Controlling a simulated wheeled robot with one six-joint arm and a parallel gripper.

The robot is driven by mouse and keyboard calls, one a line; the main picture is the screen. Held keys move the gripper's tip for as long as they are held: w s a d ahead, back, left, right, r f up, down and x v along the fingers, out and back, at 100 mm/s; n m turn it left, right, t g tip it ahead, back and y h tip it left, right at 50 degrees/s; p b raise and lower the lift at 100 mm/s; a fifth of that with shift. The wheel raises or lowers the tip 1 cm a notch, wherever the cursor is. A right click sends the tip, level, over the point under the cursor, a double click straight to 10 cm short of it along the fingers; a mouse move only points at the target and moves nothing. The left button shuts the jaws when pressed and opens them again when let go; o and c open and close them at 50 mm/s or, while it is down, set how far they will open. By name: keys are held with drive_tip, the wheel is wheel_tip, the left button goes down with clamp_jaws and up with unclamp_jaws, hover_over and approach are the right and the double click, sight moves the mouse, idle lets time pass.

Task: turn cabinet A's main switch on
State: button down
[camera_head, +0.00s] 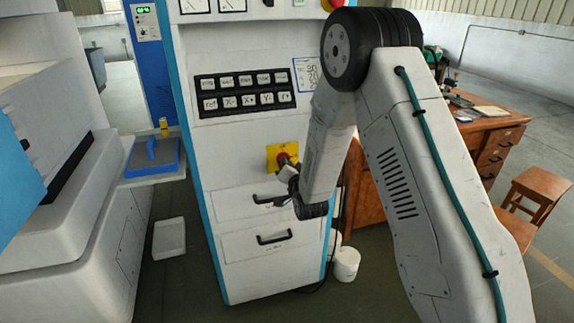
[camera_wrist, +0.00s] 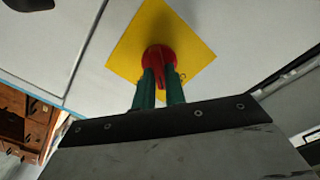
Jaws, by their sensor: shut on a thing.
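Cabinet A's main switch looks to be the red rotary knob (camera_head: 282,159) on a yellow square plate (camera_head: 272,152) on the front of a white cabinet (camera_head: 220,150). No letter A can be read on the cabinet. In the wrist view the red knob (camera_wrist: 160,57) sits at the middle of the yellow plate (camera_wrist: 190,45). My gripper (camera_wrist: 160,82) has its two green fingers shut on the knob's grip. In the head view my gripper (camera_head: 287,170) reaches the knob from the right and covers part of it. The knob's markings are hidden.
Two drawers with black handles (camera_head: 273,238) lie below the switch. A black button panel (camera_head: 244,92) is above it. A white bucket (camera_head: 346,263) stands by the cabinet's right foot. A wooden desk (camera_head: 490,135) and a stool (camera_head: 540,188) stand at right.

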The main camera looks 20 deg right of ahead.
drive_tip(key=m, duration=1)
drive_tip(key=shift+d+f, duration=0.15)
drive_tip(key=shift+f, duration=0.05)
drive_tip(key=shift+m, duration=0.4)
drive_tip(key=c, duration=1.5)
unclamp_jaws()
drive_tip(key=shift+o, duration=0.2)
drive_tip(key=shift+s, duration=0.1)
drive_tip(key=s, duration=0.7)
drive_tip(key=shift+s, duration=0.35)
